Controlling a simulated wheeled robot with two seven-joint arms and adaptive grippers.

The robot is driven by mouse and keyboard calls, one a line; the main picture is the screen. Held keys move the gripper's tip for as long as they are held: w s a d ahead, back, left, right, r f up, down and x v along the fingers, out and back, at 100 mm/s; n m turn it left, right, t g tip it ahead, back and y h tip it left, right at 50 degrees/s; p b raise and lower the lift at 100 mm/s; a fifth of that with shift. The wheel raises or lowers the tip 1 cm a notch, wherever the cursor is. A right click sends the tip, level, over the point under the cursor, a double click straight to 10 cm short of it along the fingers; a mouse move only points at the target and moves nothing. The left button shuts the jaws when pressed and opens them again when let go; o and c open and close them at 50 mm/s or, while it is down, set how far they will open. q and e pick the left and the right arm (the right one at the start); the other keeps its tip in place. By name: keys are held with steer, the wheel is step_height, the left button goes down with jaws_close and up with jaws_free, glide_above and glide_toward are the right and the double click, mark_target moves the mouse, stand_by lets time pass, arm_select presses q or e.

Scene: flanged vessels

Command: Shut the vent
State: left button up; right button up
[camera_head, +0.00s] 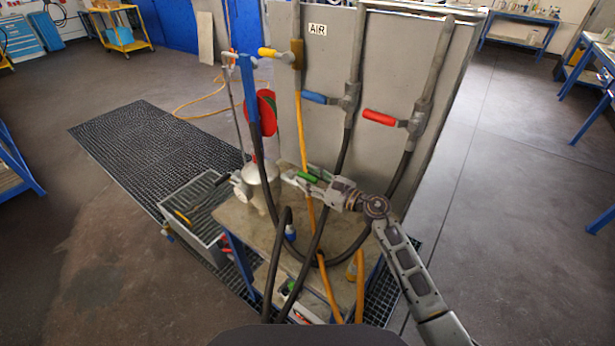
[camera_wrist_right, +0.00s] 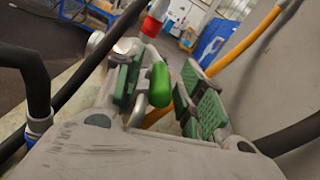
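A green handle (camera_wrist_right: 160,85), which looks like the vent's lever, lies between the finger pads of my right gripper (camera_wrist_right: 165,95) in the right wrist view. The pads stand apart with gaps beside the handle, so the gripper looks open around it. In the head view my right gripper (camera_head: 300,180) reaches in from the right at the silver vessel (camera_head: 262,172) on the bench, and a green part (camera_head: 307,177) shows at its fingers. The joint between handle and vessel is mostly hidden by the gripper. My left gripper is not in view.
A grey panel (camera_head: 385,75) stands behind the bench (camera_head: 233,213), with yellow, blue (camera_head: 315,98) and red (camera_head: 379,117) valve handles. Black hoses (camera_head: 333,180) and an orange hose hang close around my right arm. A grey tray (camera_head: 208,245) is at left.

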steer(key=shift+w+a, duration=0.2)
steer(key=shift+a, duration=0.15)
steer(key=shift+c, duration=0.4)
jaws_close()
